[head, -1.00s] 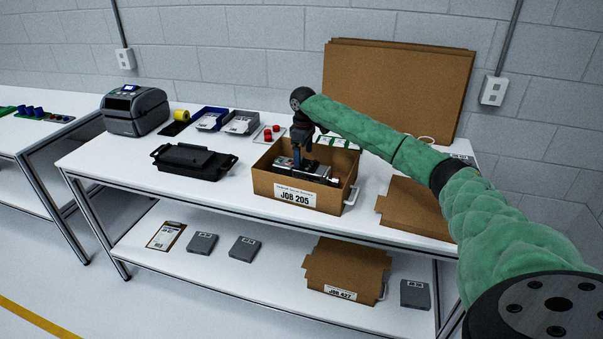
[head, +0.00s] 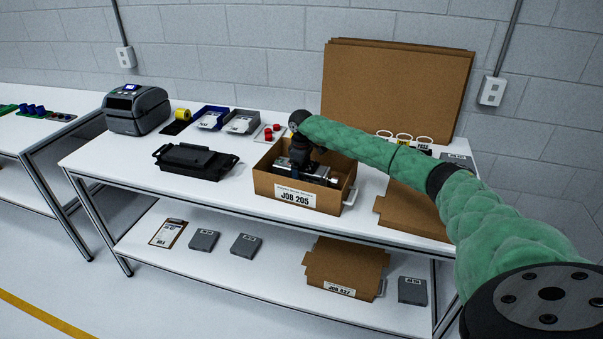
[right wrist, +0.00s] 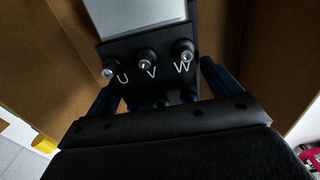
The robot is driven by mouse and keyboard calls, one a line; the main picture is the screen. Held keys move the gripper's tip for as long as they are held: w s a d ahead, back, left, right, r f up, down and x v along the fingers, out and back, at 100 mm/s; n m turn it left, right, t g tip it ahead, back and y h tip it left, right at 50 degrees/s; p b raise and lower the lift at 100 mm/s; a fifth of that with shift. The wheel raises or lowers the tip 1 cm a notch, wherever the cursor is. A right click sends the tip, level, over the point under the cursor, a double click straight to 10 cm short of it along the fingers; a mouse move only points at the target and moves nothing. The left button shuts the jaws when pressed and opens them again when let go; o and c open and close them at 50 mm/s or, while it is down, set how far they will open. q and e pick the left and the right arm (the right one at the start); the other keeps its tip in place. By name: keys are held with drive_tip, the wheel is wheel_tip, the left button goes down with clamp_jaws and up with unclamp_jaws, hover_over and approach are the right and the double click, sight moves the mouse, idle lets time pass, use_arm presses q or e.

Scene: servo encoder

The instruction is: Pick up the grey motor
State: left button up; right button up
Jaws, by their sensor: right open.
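The grey motor (head: 312,171) lies in the open cardboard box labelled JOB 205 (head: 262,188), on the table. In the right wrist view its light grey body (right wrist: 145,14) shows above a black end block (right wrist: 150,58) with terminals marked U, V and W. My right gripper (head: 300,165) is down inside the box at the motor's left part, its tips hidden in the head view. In the right wrist view the right gripper (right wrist: 158,85) is open, one dark blue finger on each side of the black block. Contact cannot be told. My left gripper is not in view.
The box walls stand close around the right gripper. A black case (head: 195,161) lies to the left. Bins (head: 211,118), red parts (head: 268,133) and a label printer (head: 136,110) are behind. A flat cardboard piece (head: 412,208) lies to the right.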

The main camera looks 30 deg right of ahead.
clamp_jaws()
drive_tip(key=shift+w+r, duration=0.1)
drive_tip(key=shift+r, duration=0.05)
drive_tip(key=shift+r, duration=0.1)
